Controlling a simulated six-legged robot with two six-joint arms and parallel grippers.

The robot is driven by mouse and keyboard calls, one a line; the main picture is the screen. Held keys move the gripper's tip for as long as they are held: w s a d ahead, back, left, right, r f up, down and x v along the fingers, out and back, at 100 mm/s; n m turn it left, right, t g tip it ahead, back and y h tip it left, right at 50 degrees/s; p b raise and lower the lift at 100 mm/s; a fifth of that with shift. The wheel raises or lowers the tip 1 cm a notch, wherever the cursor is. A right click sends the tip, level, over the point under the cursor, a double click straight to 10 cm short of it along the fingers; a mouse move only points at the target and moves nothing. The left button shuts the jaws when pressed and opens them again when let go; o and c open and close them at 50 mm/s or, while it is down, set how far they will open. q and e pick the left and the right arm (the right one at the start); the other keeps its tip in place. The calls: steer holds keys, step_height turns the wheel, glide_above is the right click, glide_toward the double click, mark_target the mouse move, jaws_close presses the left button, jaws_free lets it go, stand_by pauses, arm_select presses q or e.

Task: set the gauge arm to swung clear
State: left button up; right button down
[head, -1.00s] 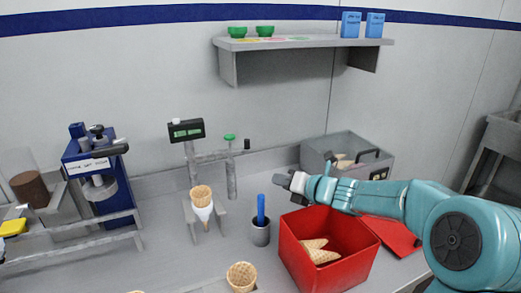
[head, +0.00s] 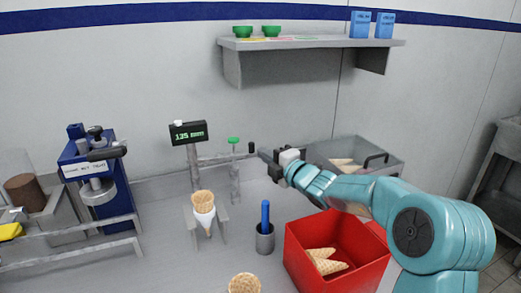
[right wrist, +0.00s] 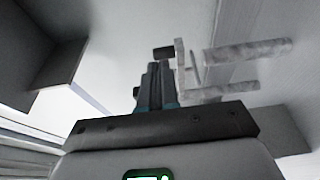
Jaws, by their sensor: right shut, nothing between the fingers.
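The gauge arm (head: 218,159) is a grey bar that runs level to the right from the post under the gauge display (head: 188,133), and ends in a black knob (head: 251,147). It passes by a short post with a green cap (head: 234,141); I cannot tell if they touch. My right gripper (head: 262,155) is shut and empty, its tips just right of the knob. In the right wrist view, the fingers (right wrist: 155,72) point at the black knob (right wrist: 163,52), close to it; contact is unclear. My left gripper is out of view.
A wrapped cone (head: 203,213) stands in a holder below the arm. In front are a grey cup (head: 264,238) with a blue stick and a red bin (head: 358,278) of cones. A glass-topped case (head: 390,165) is behind my right arm. A shelf (head: 310,43) hangs above.

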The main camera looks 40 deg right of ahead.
steer(key=shift+w, duration=1.35)
steer(key=w+d+p, duration=0.1)
steer(key=p, duration=0.1)
steer(key=w+d+p, duration=0.1)
steer(key=w+p, duration=0.1)
steer(key=shift+r, duration=0.15)
